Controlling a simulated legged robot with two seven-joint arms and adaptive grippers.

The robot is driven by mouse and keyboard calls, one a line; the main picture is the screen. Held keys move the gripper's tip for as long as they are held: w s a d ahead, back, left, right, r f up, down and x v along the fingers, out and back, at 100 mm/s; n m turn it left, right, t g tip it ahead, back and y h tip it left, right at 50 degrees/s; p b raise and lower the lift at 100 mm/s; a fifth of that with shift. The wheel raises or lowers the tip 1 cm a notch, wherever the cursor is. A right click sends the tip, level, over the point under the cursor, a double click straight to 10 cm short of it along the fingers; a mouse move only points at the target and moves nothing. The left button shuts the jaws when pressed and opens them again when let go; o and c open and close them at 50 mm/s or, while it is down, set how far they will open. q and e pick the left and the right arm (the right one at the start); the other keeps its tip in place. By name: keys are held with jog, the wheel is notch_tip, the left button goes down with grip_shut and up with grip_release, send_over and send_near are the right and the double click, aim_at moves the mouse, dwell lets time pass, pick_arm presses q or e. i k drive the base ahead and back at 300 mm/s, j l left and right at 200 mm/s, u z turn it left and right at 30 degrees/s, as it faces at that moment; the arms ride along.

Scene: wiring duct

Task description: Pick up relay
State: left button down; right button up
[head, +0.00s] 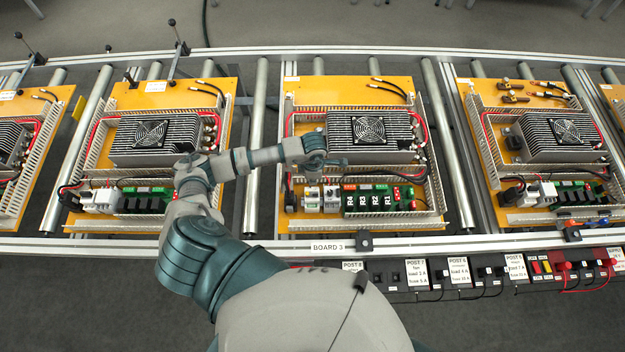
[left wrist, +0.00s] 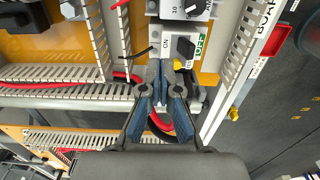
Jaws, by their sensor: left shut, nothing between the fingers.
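I cannot make out the relays in the left wrist view. My right gripper is not in view.
The heat sink with fan (head: 369,128) stands up on the yellow board (head: 304,92), ringed by slotted wiring duct (head: 436,165). White modules (head: 321,198) sit left of the relays. Similar boards flank it on the roller conveyor (head: 262,100). Labelled posts (head: 418,272) line the front.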

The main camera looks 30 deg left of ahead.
aim_at(362, 204)
jog(key=k, duration=1.5)
